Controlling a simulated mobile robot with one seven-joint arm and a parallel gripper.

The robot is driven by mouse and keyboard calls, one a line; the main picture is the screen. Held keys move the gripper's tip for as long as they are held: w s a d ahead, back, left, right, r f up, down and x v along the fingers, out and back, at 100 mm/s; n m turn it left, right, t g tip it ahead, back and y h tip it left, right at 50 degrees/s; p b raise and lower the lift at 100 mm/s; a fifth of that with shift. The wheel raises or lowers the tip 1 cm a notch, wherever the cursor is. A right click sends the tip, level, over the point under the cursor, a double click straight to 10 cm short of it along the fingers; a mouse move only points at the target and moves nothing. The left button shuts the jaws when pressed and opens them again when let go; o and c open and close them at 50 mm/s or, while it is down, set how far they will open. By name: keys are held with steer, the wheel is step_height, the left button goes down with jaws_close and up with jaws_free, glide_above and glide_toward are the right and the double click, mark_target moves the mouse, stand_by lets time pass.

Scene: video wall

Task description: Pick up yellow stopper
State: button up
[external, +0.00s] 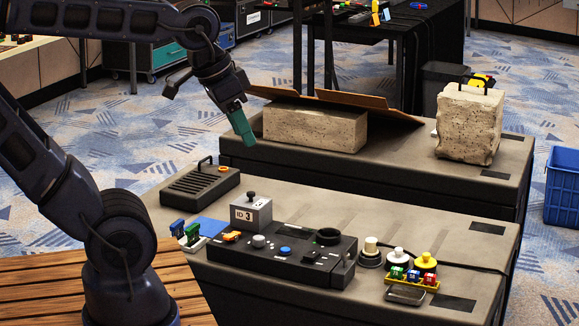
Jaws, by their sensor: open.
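The yellow stopper (425,262) is a small round piece with a raised knob, standing near the right part of the front table (450,235). It stands behind a small yellow rack (425,283) of coloured pieces that partly covers its lower front. A white stopper of like shape (398,257) stands just to its left. My gripper (245,138) has teal fingers pointing down and is high up, to the left of the yellow stopper and well apart from it. The fingers overlap in this view, and no object shows between them.
A black control panel (270,262) and a grey box marked ID 3 (251,213) lie left of the stoppers. A cream knobbed piece (370,252) stands beside the white one. Stone blocks (315,129) (468,122) sit on the rear table. Table behind the stoppers is mostly clear.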

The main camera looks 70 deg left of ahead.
steer(key=n+g, duration=0.5)
steer(key=n, duration=1.5)
glide_above(429, 255)
step_height(429, 255, down, 33)
steer(key=shift+f, duration=5.35)
steer(key=shift+d, duration=0.1)
jaws_close()
